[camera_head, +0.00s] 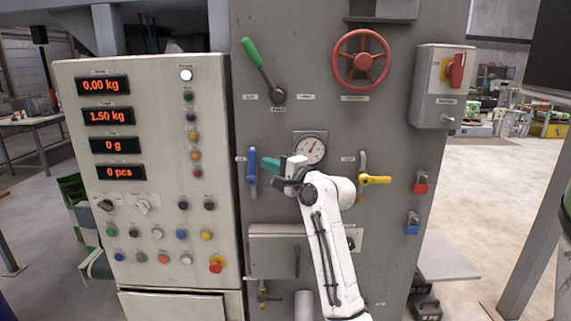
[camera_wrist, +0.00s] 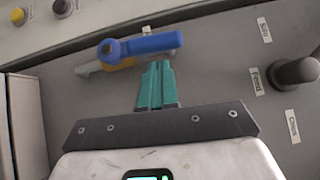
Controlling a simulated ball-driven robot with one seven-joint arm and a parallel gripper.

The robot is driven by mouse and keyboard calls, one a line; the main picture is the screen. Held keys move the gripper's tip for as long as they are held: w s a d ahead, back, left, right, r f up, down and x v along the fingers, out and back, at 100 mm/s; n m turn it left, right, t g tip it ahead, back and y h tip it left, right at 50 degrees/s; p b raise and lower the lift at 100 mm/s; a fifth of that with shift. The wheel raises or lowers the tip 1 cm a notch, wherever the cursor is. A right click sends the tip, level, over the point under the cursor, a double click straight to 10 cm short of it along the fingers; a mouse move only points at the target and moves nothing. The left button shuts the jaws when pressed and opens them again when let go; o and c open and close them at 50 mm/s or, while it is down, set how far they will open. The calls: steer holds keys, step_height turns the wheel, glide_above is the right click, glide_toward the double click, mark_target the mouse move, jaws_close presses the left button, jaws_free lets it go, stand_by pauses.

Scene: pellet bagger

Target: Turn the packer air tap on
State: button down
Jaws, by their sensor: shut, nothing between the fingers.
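A tap with a blue lever (camera_head: 252,166) is on the grey panel, left of a round gauge. Its lever stands upright, roughly in line with its pipe. A second tap with a yellow lever (camera_head: 375,179) is to the right, its lever pointing sideways. The small labels by both are too blurred to read in the head view. My gripper (camera_head: 264,162) is shut and empty, with green fingers just right of the blue lever. In the wrist view, the fingertips (camera_wrist: 160,64) are close to the blue lever (camera_wrist: 150,44); I cannot tell whether they touch it.
A control box (camera_head: 150,150) with displays and buttons stands left of the taps. A gauge (camera_head: 310,148), a green-handled lever (camera_head: 258,62) and a red handwheel (camera_head: 361,60) are on the panel. A red switch (camera_head: 456,70) and padlocks (camera_head: 421,184) are at right.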

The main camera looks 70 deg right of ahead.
steer(key=shift+w+a, duration=0.25)
steer(key=shift+w, duration=0.35)
steer(key=shift+r, duration=0.1)
